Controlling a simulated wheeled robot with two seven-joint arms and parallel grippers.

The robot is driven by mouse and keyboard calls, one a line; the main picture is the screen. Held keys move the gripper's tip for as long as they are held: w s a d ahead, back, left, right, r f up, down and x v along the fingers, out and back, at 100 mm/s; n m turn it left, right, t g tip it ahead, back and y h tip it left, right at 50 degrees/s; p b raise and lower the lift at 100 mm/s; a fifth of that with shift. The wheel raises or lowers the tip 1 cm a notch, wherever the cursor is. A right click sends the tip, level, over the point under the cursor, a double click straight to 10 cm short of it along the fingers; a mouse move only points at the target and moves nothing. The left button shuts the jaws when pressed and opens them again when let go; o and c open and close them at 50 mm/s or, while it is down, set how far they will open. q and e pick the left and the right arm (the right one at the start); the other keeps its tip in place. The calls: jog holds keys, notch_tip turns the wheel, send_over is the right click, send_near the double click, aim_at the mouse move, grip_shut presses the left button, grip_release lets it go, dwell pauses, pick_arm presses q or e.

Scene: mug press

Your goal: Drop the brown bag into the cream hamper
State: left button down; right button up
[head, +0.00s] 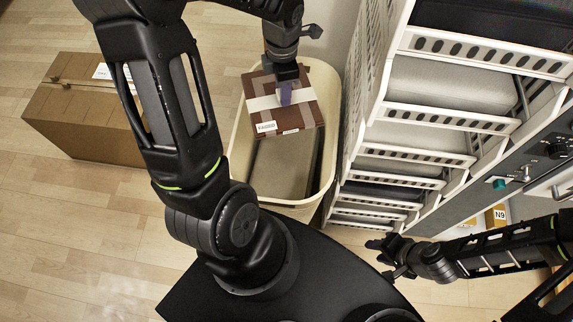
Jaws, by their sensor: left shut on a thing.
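The brown bag (311,107) is a flat, squarish brown package with a pale band and small white labels. My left gripper (285,92) is shut on it from above and holds it over the far part of the cream hamper (241,146). The hamper is a tall, open-topped bin with a rounded rim, and its visible inside shows a grey-brown surface. The bag hides part of the opening, so I cannot tell how high it is above the rim. My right gripper (378,258) is low at the right, apart from bag and hamper; its jaw gap is unclear.
A brown cardboard box (88,112) lies on the wooden floor at the left. A white rack (428,118) with several grey-lined shelves stands close to the hamper's right side. A grey control panel (500,172) is at the far right. The floor at the lower left is clear.

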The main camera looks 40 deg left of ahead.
pick_arm(q)
jog(key=shift+f+b, duration=1.45)
jog(key=shift+f, duration=1.15)
jog(key=c, duration=0.9)
grip_release()
jog(key=shift+o, duration=0.2)
jog(key=shift+r, duration=0.1)
notch_tip(320, 180, up, 8)
jog(key=shift+f+p, duration=0.15)
jog(key=shift+p, duration=0.25)
